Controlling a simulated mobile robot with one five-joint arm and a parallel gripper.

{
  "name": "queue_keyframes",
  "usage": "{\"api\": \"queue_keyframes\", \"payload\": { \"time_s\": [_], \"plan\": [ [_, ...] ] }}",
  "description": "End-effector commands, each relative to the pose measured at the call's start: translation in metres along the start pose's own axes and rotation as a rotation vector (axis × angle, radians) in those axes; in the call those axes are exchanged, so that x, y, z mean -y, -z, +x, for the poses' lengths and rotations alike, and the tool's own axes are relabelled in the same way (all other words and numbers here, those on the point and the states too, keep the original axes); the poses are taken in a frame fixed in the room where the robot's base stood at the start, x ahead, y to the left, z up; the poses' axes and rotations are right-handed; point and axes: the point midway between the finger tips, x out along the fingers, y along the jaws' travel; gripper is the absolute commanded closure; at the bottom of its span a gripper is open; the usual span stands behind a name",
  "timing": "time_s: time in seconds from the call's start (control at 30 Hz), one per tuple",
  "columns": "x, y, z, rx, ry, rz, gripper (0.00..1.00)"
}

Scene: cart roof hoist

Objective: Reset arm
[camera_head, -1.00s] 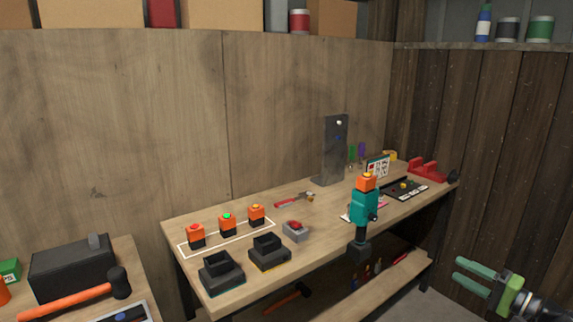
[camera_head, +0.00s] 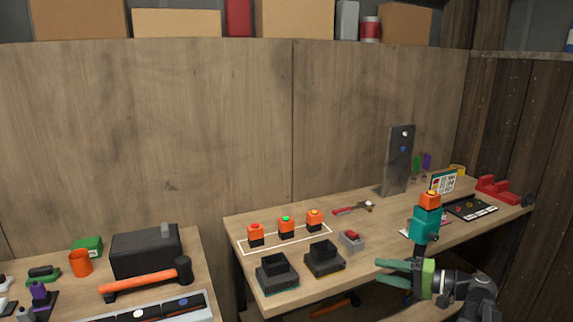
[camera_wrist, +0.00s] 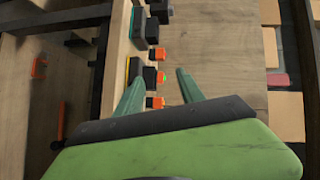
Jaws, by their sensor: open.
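My gripper (camera_head: 392,272) is at the lower right in the head view, in front of the workbench (camera_head: 375,222). Its green fingers point left, are spread apart and hold nothing. In the wrist view my gripper (camera_wrist: 158,82) shows both fingers open. Orange-topped black blocks (camera_wrist: 157,54) appear in the gap beyond them, apart from the fingers. A teal and orange tool (camera_head: 427,222) stands upright behind my gripper on the bench side; its lower part is partly hidden by my arm.
Three orange blocks (camera_head: 286,228) stand in a white outline near two dark sockets (camera_head: 324,259). A small grey box with a red top (camera_head: 351,240) sits nearby. A second table at left holds a hammer (camera_head: 145,282) and black toolbox (camera_head: 146,252). A grey upright panel (camera_head: 397,165) stands at the back.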

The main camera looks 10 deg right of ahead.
Motion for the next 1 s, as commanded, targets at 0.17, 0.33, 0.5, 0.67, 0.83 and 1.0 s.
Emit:
{"api": "queue_keyframes", "payload": {
  "time_s": [0.17,0.33,0.5,0.67,0.83,1.0],
  "plan": [
    [0.003,-0.084,0.14,0.306,-0.185,-0.044,0.55],
    [-0.016,-0.173,0.22,0.546,-0.434,-0.138,0.55],
    [-0.043,-0.234,0.246,0.698,-0.715,-0.276,0.55],
    [-0.076,-0.235,0.224,0.712,-1.007,-0.393,0.55],
    [-0.098,-0.204,0.183,0.651,-1.23,-0.44,0.55],
    [-0.103,-0.19,0.17,0.612,-1.301,-0.441,0.55]
  ]
}}
